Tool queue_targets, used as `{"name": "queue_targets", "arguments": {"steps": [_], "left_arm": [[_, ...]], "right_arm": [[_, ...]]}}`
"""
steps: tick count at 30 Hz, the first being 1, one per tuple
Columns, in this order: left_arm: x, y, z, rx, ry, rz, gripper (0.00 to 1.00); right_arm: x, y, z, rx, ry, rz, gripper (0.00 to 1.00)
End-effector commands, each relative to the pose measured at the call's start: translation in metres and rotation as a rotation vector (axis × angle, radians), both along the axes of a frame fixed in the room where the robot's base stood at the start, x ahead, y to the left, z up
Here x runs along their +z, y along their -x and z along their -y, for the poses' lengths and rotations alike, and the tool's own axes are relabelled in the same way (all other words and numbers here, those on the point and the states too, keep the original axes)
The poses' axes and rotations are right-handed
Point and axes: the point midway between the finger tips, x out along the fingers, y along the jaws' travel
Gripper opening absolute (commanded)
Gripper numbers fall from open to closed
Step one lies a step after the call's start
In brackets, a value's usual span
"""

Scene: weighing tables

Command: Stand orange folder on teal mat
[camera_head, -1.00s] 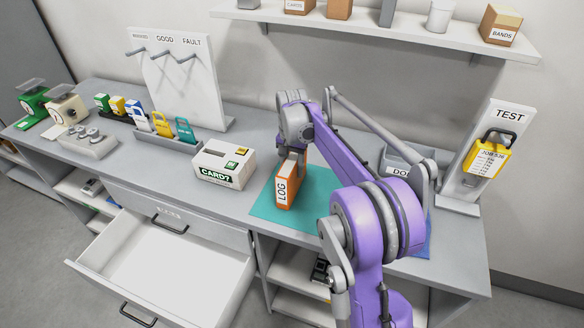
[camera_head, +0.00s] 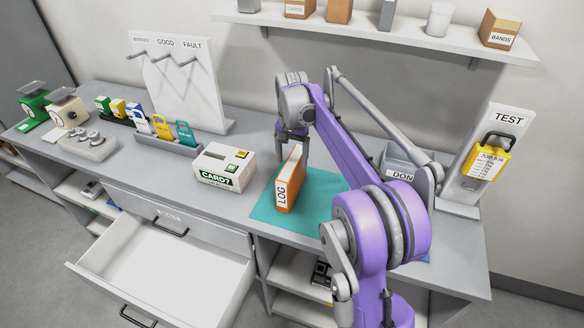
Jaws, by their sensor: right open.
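The orange folder (camera_head: 292,183), with a white spine label reading LOG, stands upright on the teal mat (camera_head: 321,206). My right gripper (camera_head: 292,148) is open, just behind and above the folder's far top end, and appears clear of it. The folder hides part of the gripper's fingers. My left gripper is not in view.
A white CARD? box (camera_head: 224,168) stands left of the mat. An open, empty drawer (camera_head: 168,262) juts out below the table's front.

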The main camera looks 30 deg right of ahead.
Motion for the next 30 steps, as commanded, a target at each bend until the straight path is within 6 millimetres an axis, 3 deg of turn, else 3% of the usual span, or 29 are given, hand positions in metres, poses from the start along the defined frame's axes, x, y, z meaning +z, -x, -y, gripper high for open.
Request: {"name": "queue_targets", "arguments": {"steps": [3,9,20,23,30], "left_arm": [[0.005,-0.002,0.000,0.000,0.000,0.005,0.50],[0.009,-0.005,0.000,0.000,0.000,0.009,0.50],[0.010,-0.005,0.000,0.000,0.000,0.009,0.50],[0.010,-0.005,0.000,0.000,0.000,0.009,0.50],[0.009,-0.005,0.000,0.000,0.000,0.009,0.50]], "right_arm": [[0.029,-0.001,0.000,0.000,0.000,0.001,0.80],[0.058,0.000,0.000,0.000,0.000,0.001,0.80],[0.069,0.008,-0.009,0.032,0.005,0.017,0.80],[0.071,0.026,-0.026,0.102,0.017,0.058,0.80],[0.056,0.101,-0.080,0.359,0.071,0.204,0.80]]}}
